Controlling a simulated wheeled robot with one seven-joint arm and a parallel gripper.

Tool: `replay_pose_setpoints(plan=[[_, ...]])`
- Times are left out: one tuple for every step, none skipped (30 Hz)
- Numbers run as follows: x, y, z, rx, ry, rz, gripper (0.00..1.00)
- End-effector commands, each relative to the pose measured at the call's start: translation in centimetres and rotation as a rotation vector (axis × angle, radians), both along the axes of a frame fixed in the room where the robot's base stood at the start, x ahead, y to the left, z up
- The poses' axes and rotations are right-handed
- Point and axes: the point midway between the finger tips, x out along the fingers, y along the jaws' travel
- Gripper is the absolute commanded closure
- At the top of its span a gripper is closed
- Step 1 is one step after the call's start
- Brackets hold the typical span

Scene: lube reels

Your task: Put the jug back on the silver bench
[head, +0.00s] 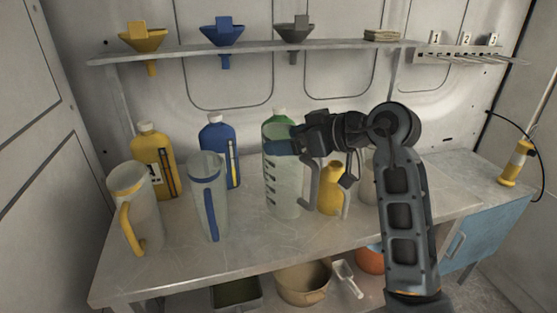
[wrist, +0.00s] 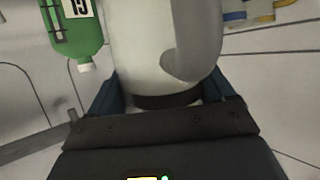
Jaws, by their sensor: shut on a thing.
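A clear jug (head: 284,190) with dark marks and a grey handle (head: 314,185) stands upright over the silver bench (head: 250,245), in front of a green bottle. My gripper (head: 297,142) is shut on the jug near its top, reaching in from the right. I cannot tell whether the jug's base touches the bench. In the wrist view the jug (wrist: 140,45) fills the space between the jaws (wrist: 165,100), with its grey handle (wrist: 198,40) to the right.
A yellow-handled jug (head: 135,210) and a blue-handled jug (head: 207,195) stand left. Yellow (head: 152,160), blue (head: 217,150) and green (head: 279,121) bottles stand behind. A yellow container (head: 331,190) is close right of the handle. A shelf with funnels (head: 222,33) is above.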

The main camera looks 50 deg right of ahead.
Motion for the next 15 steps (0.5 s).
replay_pose_setpoints(plan=[[1.1,-0.4,-0.6,0.001,0.001,0.002,0.88],[1.6,-0.5,-0.9,-0.001,0.000,0.001,0.88],[2.2,-0.8,-1.3,0.000,0.001,0.000,0.88],[2.6,-0.9,-1.6,0.000,0.000,0.000,0.88],[3.0,-1.1,-1.8,0.000,0.000,0.000,0.88],[3.5,-1.2,-2.1,0.000,0.000,0.000,0.88],[3.7,-1.3,-2.2,-0.001,-0.001,0.000,0.88],[3.9,-1.4,-2.4,-0.002,-0.001,0.001,0.88],[4.1,-1.4,-2.5,-0.002,-0.001,0.001,0.88],[4.2,-1.5,-2.6,-0.002,-0.001,0.001,0.88],[4.3,-1.5,-2.7,-0.002,-0.001,0.000,0.88],[4.3,-1.5,-2.9,-0.001,-0.001,-0.001,0.88],[4.3,-1.5,-3.1,0.000,-0.001,-0.001,0.88],[4.3,-1.5,-3.4,0.001,-0.001,-0.001,0.88],[4.2,-1.5,-3.9,0.001,0.001,-0.002,0.88]])
